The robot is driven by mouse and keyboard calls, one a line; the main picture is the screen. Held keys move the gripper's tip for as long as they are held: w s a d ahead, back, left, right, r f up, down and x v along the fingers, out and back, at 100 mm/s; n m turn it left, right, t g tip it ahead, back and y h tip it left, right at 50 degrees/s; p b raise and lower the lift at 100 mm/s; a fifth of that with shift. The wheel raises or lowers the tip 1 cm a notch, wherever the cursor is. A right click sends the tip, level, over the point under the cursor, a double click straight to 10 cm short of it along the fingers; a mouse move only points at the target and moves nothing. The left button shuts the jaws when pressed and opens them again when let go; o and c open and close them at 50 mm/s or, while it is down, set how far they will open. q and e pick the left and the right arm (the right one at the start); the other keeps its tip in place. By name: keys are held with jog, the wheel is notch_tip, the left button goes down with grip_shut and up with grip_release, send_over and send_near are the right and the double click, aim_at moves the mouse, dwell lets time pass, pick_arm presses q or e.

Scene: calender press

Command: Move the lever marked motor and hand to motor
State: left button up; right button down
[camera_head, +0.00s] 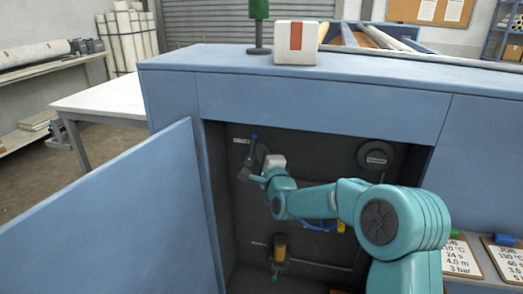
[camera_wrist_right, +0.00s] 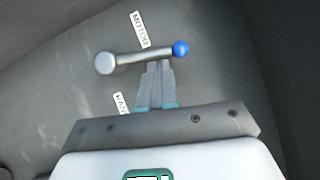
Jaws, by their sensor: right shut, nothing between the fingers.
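The lever (camera_wrist_right: 140,58) is a silver bar with a round pivot at its left end and a blue ball at its right end in the right wrist view. It lies close beside the MOTOR label (camera_wrist_right: 139,30) and away from the HAND label (camera_wrist_right: 121,103), which is partly hidden. In the head view its blue knob (camera_head: 254,136) shows inside the cabinet at upper left. My right gripper (camera_wrist_right: 158,68) is shut and empty, its fingertips at the bar's lower side near the ball; I cannot tell whether they touch it. My left gripper is not in view.
The open blue cabinet door (camera_head: 120,225) stands at left. Inside the recess are a round dark fitting (camera_head: 376,158) at right and a yellow-topped fitting (camera_head: 280,247) low down. A white box (camera_head: 295,43) sits on the cabinet top.

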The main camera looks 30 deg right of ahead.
jog(key=shift+w+f, duration=0.1)
jog(key=shift+w, duration=0.05)
jog(key=shift+w+a+r+n+g+b, duration=0.45)
jog(key=shift+n+b, duration=0.25)
jog(key=shift+b, duration=0.25)
jog(key=shift+r, duration=0.1)
